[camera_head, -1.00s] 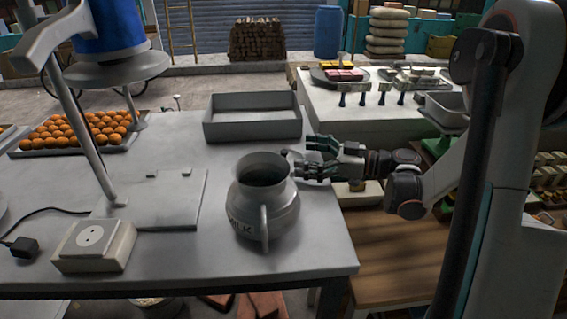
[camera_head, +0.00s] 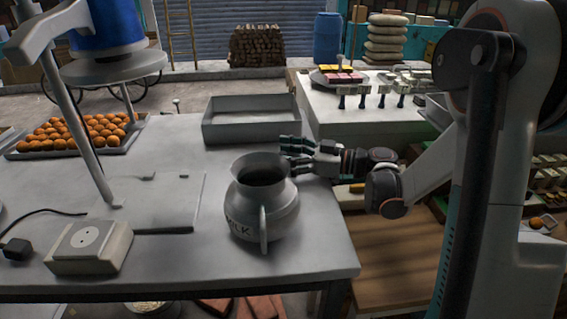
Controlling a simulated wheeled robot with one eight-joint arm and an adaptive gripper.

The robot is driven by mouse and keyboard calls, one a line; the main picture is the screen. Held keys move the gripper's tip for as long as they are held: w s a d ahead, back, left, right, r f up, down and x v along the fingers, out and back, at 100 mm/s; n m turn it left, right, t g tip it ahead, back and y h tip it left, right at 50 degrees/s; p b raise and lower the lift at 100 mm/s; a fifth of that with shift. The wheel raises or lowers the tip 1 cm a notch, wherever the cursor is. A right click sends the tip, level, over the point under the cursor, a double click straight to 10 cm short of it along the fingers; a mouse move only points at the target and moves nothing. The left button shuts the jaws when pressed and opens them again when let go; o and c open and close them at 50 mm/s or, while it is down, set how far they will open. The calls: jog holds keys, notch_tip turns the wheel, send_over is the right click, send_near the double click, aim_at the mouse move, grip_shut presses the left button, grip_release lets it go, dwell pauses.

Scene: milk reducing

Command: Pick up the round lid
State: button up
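A grey metal milk jug (camera_head: 252,215) marked with letters ending in "LK" stands upright on the metal table (camera_head: 180,262). Its mouth is open and dark inside, and its handle faces me. My gripper (camera_head: 288,154) reaches in from the right, just behind and right of the jug's rim. Its dark fingers look spread apart, with nothing clearly seen between them. Whether it touches the jug cannot be told. I cannot make out a separate round lid; the area behind the jug and around the fingers is partly hidden.
An empty grey tray (camera_head: 252,136) lies behind the jug. A tray of orange balls (camera_head: 75,148) sits at back left. A second table (camera_head: 365,117) stands behind right.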

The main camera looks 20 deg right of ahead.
jog(key=shift+s+f, duration=0.1)
jog(key=shift+f, duration=0.05)
grip_shut()
